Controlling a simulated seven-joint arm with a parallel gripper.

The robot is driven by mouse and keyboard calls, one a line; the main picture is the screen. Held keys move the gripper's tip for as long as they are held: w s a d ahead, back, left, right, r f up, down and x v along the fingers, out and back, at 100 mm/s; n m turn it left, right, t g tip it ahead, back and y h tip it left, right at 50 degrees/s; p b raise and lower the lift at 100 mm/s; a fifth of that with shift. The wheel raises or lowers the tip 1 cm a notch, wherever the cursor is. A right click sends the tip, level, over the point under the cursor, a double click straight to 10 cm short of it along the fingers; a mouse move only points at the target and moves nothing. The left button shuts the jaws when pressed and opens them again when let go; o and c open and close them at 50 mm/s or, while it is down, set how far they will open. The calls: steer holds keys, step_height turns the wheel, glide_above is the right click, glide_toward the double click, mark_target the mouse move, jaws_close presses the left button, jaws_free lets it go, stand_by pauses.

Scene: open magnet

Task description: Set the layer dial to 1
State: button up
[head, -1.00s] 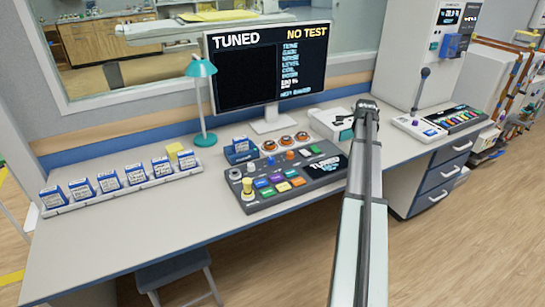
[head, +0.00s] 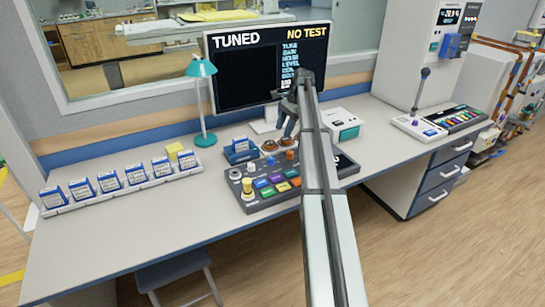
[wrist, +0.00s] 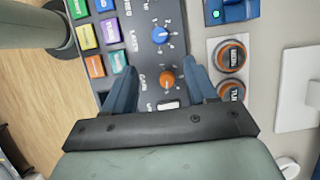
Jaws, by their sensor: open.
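The control console (head: 243,202) stands on the desk in the head view, partly behind my arm. In the wrist view a blue dial (wrist: 160,35) has small numbers around it, and the lettering beside it seems to read LAYER. Its exact setting is too small to read. An orange dial (wrist: 167,78) lies below it, with lettering that looks like GAIN. My gripper (wrist: 159,68) is open and empty above the console. Its fingers lie to either side of the orange dial in the picture, and the blue dial is just beyond the tips. In the head view my gripper (head: 288,118) hangs over the console's back.
Colored buttons (wrist: 87,36) lie left of the dials, and two orange-ringed round controls (wrist: 231,56) lie right. A monitor (head: 243,80) reading TUNED and NO TEST stands behind. A white box (head: 340,121) is to the right. The desk's front left is clear.

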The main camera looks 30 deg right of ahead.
mark_target(271, 158)
steer(key=x, duration=1.3)
steer(key=shift+a+f, duration=0.2)
steer(key=shift+f, duration=0.05)
steer(key=shift+c, duration=0.2)
steer(key=c, duration=1)
steer(key=shift+w+n, duration=0.1)
steer(key=shift+n, duration=0.3)
steer(key=n+g, duration=0.1)
steer(key=n, duration=0.2)
steer(key=shift+w+n+g, duration=0.1)
steer(key=shift+n+g, duration=0.2)
steer(key=shift+g, duration=0.1)
steer(key=shift+n+g+h, duration=0.6)
steer(key=shift+n+g, duration=0.1)
steer(key=shift+n, duration=1.6)
